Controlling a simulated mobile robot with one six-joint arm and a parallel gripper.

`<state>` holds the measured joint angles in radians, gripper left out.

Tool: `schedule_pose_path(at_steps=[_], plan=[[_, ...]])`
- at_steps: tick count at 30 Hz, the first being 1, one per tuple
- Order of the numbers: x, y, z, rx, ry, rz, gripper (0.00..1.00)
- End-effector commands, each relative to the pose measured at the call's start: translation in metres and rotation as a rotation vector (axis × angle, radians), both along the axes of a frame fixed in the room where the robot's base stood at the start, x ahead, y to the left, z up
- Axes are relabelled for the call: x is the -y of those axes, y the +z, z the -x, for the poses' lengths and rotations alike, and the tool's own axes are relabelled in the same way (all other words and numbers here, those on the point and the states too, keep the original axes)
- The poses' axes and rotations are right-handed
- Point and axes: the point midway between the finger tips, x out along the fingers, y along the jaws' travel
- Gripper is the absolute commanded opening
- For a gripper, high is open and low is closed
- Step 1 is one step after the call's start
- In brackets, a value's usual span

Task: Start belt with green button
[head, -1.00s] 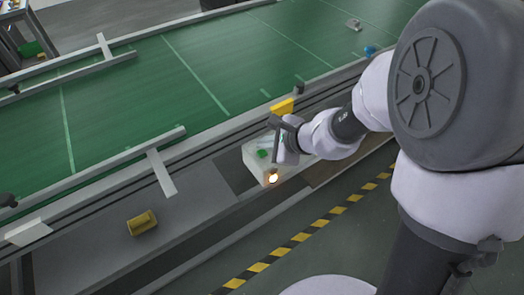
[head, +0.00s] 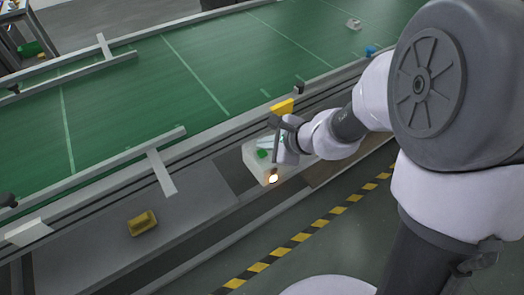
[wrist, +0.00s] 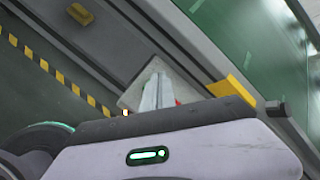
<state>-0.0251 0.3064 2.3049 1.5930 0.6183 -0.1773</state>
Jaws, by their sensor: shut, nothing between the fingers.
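The green button (head: 263,154) sits on top of a white control box (head: 255,167) at the belt's near side in the head view. My gripper (head: 275,159) is shut and empty, pointing down over the box just right of the button. I cannot tell whether it touches the box. In the wrist view, the shut fingers (wrist: 157,90) reach over the box (wrist: 131,98) and hide the green button. A bit of red (wrist: 178,102) shows beside the fingers. The green belt (head: 130,85) runs behind the box.
A lit lamp (head: 273,178) glows on the box's near face. A yellow plate (head: 283,107) stands behind the box. A small yellow bin (head: 142,223) lies on the grey ledge at left. Yellow-black floor tape (head: 300,238) runs in front; the floor there is clear.

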Motion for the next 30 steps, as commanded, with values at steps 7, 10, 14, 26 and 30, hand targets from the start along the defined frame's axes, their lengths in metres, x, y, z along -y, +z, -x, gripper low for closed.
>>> schedule_pose_path(at_steps=[7, 10, 14, 26, 30], plan=[[0.0, -0.005, 0.0, 0.001, 0.0, 0.0, 0.0], [0.0, -0.009, 0.0, 0.001, 0.0, 0.0, 0.0], [0.0, -0.009, 0.0, 0.0, 0.0, 0.0, 0.0], [0.0, -0.01, 0.0, 0.0, 0.0, 0.0, 0.0], [0.0, -0.011, 0.0, 0.0, 0.0, 0.0, 0.0]])
